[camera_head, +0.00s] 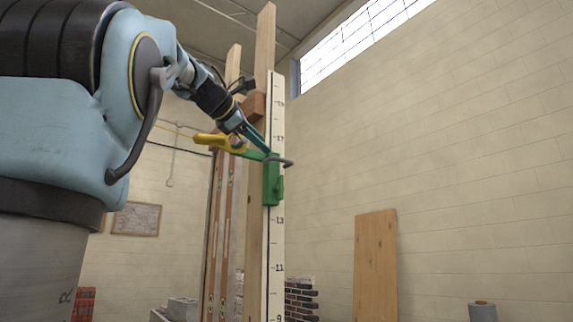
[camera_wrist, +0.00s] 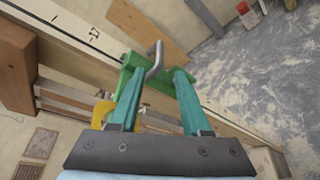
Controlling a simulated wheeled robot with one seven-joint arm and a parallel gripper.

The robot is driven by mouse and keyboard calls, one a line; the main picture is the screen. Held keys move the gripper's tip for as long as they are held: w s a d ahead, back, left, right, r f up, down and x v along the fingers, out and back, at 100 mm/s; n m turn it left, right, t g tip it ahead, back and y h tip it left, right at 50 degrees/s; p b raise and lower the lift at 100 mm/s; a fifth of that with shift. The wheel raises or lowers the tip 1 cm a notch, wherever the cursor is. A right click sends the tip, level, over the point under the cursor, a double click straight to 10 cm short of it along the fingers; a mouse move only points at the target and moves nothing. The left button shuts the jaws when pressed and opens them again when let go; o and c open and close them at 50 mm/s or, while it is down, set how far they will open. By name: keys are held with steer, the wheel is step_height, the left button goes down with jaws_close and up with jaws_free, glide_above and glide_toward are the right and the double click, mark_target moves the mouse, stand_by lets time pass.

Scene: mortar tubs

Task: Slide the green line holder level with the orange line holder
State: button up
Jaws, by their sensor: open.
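The green line holder (camera_head: 272,182) sits on the white marked scale of the near upright post, above the 13 mark. A grey bent hook or handle sticks out near its top. The holder also shows in the wrist view (camera_wrist: 130,66). A yellow-orange piece, seemingly the orange line holder (camera_head: 212,139), is to its left and looks higher in the picture; part of it shows in the wrist view (camera_wrist: 101,112). My gripper (camera_head: 266,154) is at the top of the green holder. In the wrist view its teal fingers (camera_wrist: 155,75) are apart, with the hook between them; contact is unclear.
The scale post (camera_head: 276,245) stands upright beside wooden posts, with a brown wood block (camera_head: 254,105) above the holder. A wooden board (camera_head: 375,265) leans at the right wall. A dark brick stack (camera_head: 300,300) is low behind the post. Space right of the post is clear.

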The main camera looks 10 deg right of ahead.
mark_target(282, 160)
steer(key=p+x, duration=0.3)
steer(key=x, duration=0.7)
steer(key=shift+w+d+r, duration=0.1)
steer(key=shift+w+d, duration=0.1)
steer(key=shift+w, duration=0.05)
jaws_close()
stand_by(1.1)
